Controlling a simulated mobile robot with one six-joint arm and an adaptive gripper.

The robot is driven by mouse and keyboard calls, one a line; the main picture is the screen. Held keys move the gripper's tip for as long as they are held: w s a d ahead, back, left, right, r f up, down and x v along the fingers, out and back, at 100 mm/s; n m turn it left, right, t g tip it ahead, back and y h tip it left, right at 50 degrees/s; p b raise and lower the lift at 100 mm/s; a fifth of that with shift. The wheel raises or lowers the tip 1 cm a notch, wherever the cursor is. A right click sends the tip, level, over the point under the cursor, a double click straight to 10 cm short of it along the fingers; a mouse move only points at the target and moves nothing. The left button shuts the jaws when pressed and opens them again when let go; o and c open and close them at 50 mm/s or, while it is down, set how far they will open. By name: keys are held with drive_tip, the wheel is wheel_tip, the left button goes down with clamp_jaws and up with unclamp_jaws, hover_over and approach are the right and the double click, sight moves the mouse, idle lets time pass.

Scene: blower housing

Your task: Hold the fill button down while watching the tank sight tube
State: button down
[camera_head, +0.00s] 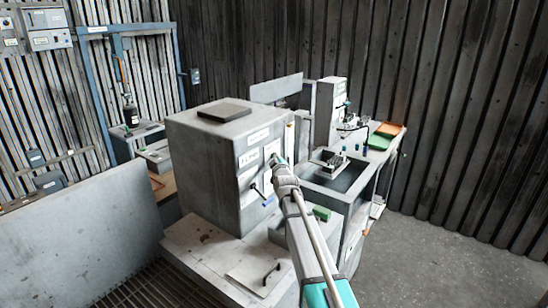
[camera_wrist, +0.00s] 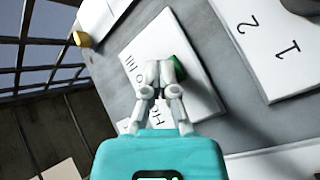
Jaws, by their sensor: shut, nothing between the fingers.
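A grey cabinet (camera_head: 212,150) stands in the middle of the head view. In the wrist view a white plate (camera_wrist: 198,92) on its face carries partly covered lettering that seems to read "Hold to fill". A green button (camera_wrist: 180,68) on that plate shows beside my fingertips and is partly hidden behind them. My gripper (camera_wrist: 158,70) is shut and empty, its tips at the button. I cannot tell whether they touch or press it. In the head view my gripper (camera_head: 276,161) is at the cabinet's front. I cannot clearly make out the sight tube in either view.
A second white plate (camera_wrist: 262,40) marked 1 and 2 is beside the button plate. A dark-handled lever (camera_head: 262,193) sticks out below my gripper. A yellow part (camera_wrist: 82,39) shows at upper left. A workbench (camera_head: 362,188) stands behind at right; open floor lies right.

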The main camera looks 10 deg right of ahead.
drive_tip(key=shift+s+d, duration=0.55)
drive_tip(key=shift+d, duration=0.05)
drive_tip(key=shift+s+d, duration=0.1)
idle(0.5)
drive_tip(key=shift+s+d, duration=1.6)
drive_tip(key=shift+s, duration=0.1)
